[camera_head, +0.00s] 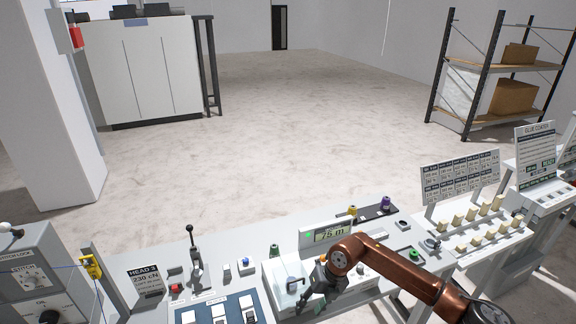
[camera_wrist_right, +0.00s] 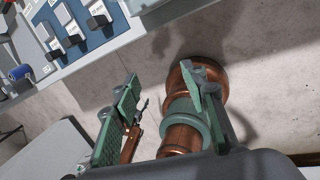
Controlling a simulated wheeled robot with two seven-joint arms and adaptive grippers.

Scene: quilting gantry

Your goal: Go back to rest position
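My right arm (camera_head: 400,268) is copper-coloured and comes in from the lower right over the control console. My right gripper (camera_head: 312,296) points down and to the left, over the front of the console's white box with the "75 m" display (camera_head: 332,233). In the right wrist view, the right gripper (camera_wrist_right: 160,82) has its two green-padded fingers wide apart, with nothing gripped. Copper parts of my own body show beyond and between the fingers. My left gripper cannot be made out in either view.
The console (camera_head: 150,256) carries a black lever (camera_head: 192,250), blue-panel switches (camera_head: 215,310) and several coloured buttons. A knob panel (camera_head: 480,235) stands to the right, a grey control box (camera_head: 30,280) at the left. A shelf rack (camera_head: 487,65) and a white cabinet (camera_head: 140,70) stand beyond open floor.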

